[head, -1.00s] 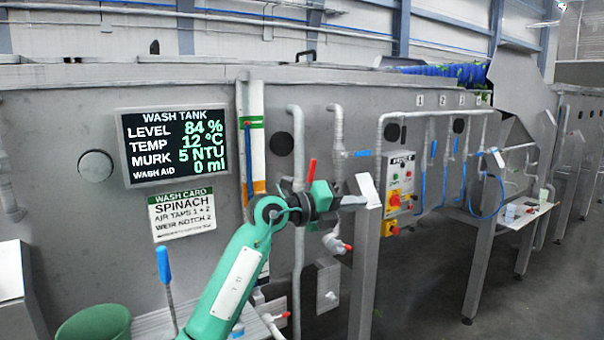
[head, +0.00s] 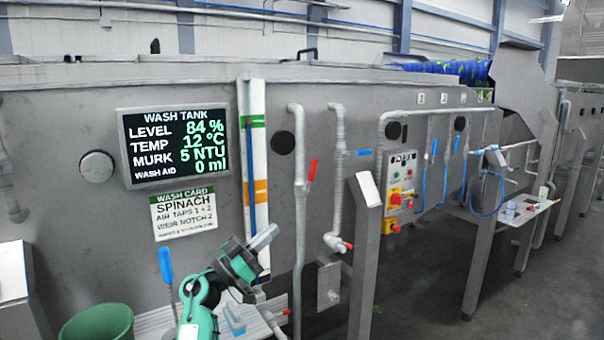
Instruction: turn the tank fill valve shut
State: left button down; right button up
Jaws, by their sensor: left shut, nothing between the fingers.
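A valve with an upright red handle (head: 313,170) sits on the grey vertical pipe (head: 299,225) right of the level gauge. A second pipe to its right carries a blue handle (head: 361,153), lying level. No label shows which one is the fill valve. The wash tank screen (head: 173,146) reads level 84 %, temp 12 °C, murk 5 NTU, wash aid 0 ml. My left gripper (head: 268,234) is shut and empty, below and left of the red handle and clear of it, pointing up and right. My right gripper is out of view.
A sloped-top grey post (head: 362,260) stands right of the pipes. A control box (head: 399,185) with buttons is behind it. A green bucket (head: 98,325) and a blue-handled tool (head: 166,265) are at lower left. Open floor lies at right.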

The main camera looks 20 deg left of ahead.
aim_at(315, 164)
jog(key=i+j, duration=0.3)
jog(key=i, duration=0.15)
jog(key=i+j, duration=0.35)
jog(key=i, duration=0.1)
